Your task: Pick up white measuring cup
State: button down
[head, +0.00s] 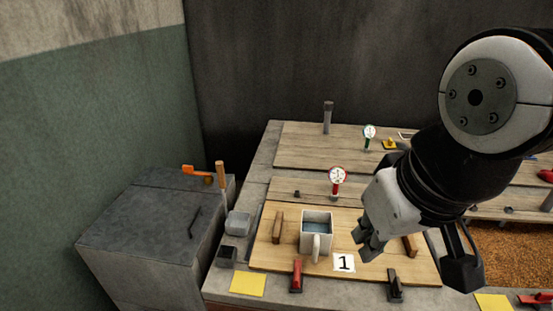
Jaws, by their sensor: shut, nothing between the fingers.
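The white measuring cup (308,245) stands upright on the wooden board in the head view. Bluish-grey contents show inside it, and its handle faces the near side. My gripper (367,244) is to the right of the cup, apart from it, with its fingers pointing down and left. It is shut and empty. My arm hides part of the board and the surface behind it.
A wooden block (277,227) stands left of the cup, and a "1" card (344,263) lies at its near right. A red-handled clamp (297,276) and a dark clamp (396,286) sit at the board's front edge. A red gauge (337,177) stands behind. Grey containers (238,223) are at left.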

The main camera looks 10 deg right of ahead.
aim_at(316, 229)
jog(key=z, duration=0.25)
jog(key=l+u, duration=0.3)
jog(key=l, duration=0.4)
jog(key=k+l+u, duration=0.1)
jog(key=l+u, duration=0.25)
jog(key=l, duration=0.3)
